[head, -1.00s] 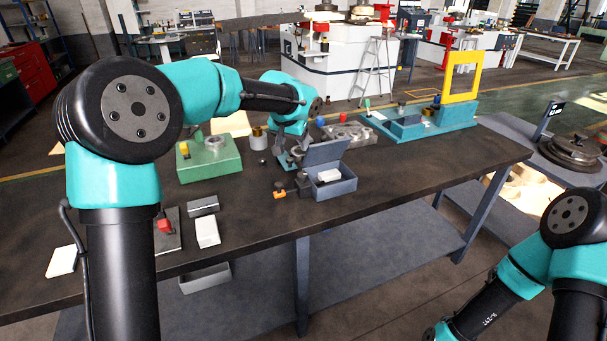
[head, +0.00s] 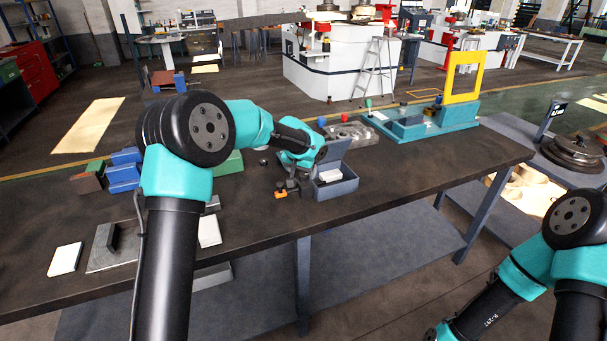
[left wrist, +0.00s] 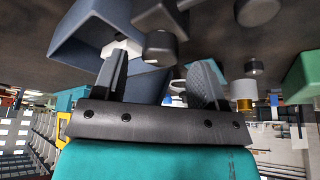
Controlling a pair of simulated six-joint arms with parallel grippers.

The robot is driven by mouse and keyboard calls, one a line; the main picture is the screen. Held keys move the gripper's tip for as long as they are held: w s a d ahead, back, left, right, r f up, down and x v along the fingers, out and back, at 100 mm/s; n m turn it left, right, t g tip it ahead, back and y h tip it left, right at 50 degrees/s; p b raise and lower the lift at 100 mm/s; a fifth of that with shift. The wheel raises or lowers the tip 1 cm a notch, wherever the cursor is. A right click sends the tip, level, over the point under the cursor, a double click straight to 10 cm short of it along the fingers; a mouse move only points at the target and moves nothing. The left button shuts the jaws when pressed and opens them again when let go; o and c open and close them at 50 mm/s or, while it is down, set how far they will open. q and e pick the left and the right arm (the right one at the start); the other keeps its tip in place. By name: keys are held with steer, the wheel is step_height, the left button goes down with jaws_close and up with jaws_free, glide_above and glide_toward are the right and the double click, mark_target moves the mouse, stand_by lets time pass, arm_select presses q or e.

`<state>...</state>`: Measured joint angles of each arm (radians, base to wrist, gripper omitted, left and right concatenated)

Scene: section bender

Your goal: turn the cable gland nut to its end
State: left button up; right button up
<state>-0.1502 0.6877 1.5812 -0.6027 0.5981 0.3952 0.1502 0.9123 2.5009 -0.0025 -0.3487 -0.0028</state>
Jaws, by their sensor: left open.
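A blue-grey box (head: 336,184) with its lid raised stands on the bench in the head view. It also shows at the upper left of the left wrist view (left wrist: 88,38). A dark rounded part (left wrist: 160,46) beside the box looks like the cable gland nut; I cannot be sure. My left gripper (left wrist: 160,75) is open, with one finger near the box and the other to the right. The dark part shows beyond and between the fingertips, with no visible grip on it. My right gripper is out of view.
An orange-tipped dark tool (head: 283,193) lies left of the box. A black knob (left wrist: 254,67) and a brass-coloured cylinder (left wrist: 241,91) stand nearby. A green block (head: 230,163) is partly behind my left arm. A teal fixture (head: 440,122) stands farther right.

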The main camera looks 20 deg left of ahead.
arm_select(q)
steer(key=shift+x, duration=1.1)
steer(key=c, duration=0.9)
steer(key=shift+m+h, duration=0.3)
steer(key=shift+m, duration=0.3)
steer(key=shift+m+g+h, duration=0.2)
steer(key=shift+m+h, duration=0.25)
steer(key=shift+m, duration=0.85)
steer(key=shift+m+g+h, duration=0.2)
steer(key=shift+m+h, duration=0.25)
steer(key=shift+m, duration=0.85)
